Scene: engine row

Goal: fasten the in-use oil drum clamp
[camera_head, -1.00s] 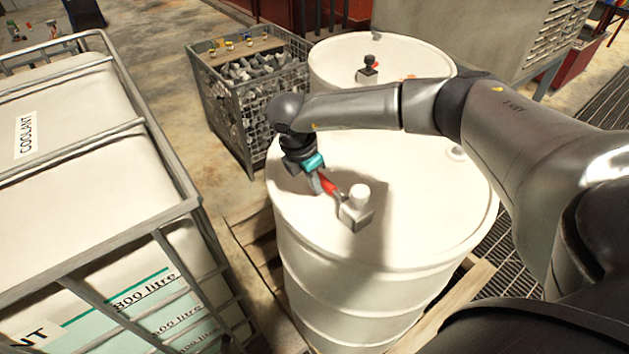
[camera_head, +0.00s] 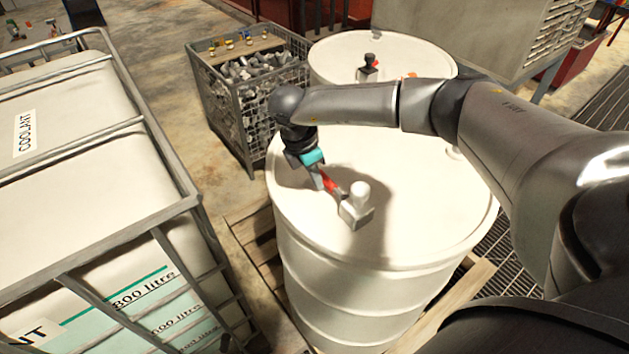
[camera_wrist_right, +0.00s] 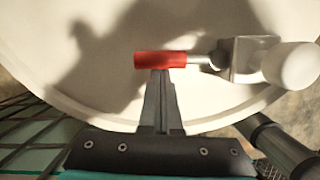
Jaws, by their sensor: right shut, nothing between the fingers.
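The near white oil drum (camera_head: 430,220) stands on a pallet. On its lid sits a clamp with a grey block base and white knob (camera_head: 358,202). Its lever with a red handle (camera_head: 329,184) points toward the left of the lid. In the right wrist view the red handle (camera_wrist_right: 160,60) lies sideways, left of the clamp base (camera_wrist_right: 245,58). My right gripper (camera_head: 318,178) is shut and empty. Its fingertips (camera_wrist_right: 160,74) are at the red handle's near side; I cannot tell whether they touch it. My left gripper is not in view.
A second white drum (camera_head: 335,50) with its own clamp (camera_head: 368,66) stands behind. A wire crate (camera_head: 225,100) of parts is at back left. A caged coolant tank (camera_head: 70,170) stands left. The pallet (camera_head: 262,240) sticks out below the near drum.

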